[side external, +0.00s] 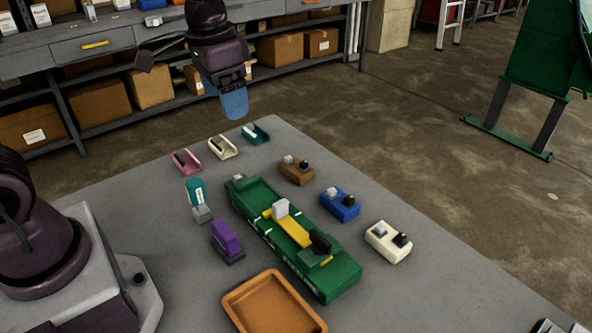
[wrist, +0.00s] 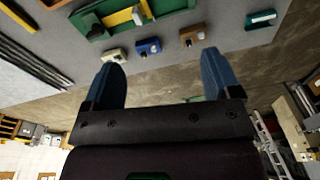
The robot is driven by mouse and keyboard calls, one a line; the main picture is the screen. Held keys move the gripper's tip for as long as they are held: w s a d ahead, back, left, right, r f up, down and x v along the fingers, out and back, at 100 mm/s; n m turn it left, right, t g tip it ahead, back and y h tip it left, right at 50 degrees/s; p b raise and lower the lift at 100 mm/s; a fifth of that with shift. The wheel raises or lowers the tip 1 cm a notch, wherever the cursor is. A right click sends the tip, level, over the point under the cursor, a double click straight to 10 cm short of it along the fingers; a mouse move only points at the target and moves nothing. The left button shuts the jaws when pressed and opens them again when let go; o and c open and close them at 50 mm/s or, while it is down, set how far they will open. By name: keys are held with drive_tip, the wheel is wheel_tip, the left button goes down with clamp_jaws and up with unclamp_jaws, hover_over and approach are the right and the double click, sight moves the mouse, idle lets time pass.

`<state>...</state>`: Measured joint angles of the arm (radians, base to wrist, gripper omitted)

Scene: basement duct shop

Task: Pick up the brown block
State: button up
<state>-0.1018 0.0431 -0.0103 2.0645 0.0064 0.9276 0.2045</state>
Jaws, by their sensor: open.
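The brown block (side external: 295,172) sits on the grey table, with a light grey knob and a black knob on top. It also shows in the wrist view, where the brown block (wrist: 193,36) is near the top, right of centre. My gripper (side external: 235,105) is raised near the table's far corner, apart from the block and up-left of it in the side view. In the wrist view my gripper (wrist: 160,64) has its two blue fingers spread with nothing between them.
A blue block (side external: 340,204) and a cream block (side external: 388,241) stand in a row with the brown one. A long green fixture (side external: 325,275) lies beside them. Small pink (side external: 186,161), cream (side external: 222,147) and teal (side external: 256,134) holders sit near the far edge. An orange tray (side external: 275,302) is in front.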

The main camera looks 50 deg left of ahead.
drive_tip(key=w+a+f+m+g, duration=0.1)
drive_tip(key=w+a+f+m, duration=0.25)
drive_tip(key=w+f, duration=0.45)
drive_tip(key=m, duration=1.2)
hover_over(296, 165)
drive_tip(key=f, duration=1.5)
drive_tip(key=shift+w+d, duration=0.1)
drive_tip(key=shift+d, duration=0.15)
drive_tip(key=shift+a+f, duration=0.15)
drive_tip(key=shift+f, duration=2.55)
drive_tip(key=shift+c, duration=0.2)
drive_tip(key=shift+s, duration=0.2)
drive_tip(key=c, duration=1.1)
drive_tip(key=shift+r, duration=0.1)
drive_tip(key=shift+c, duration=0.5)
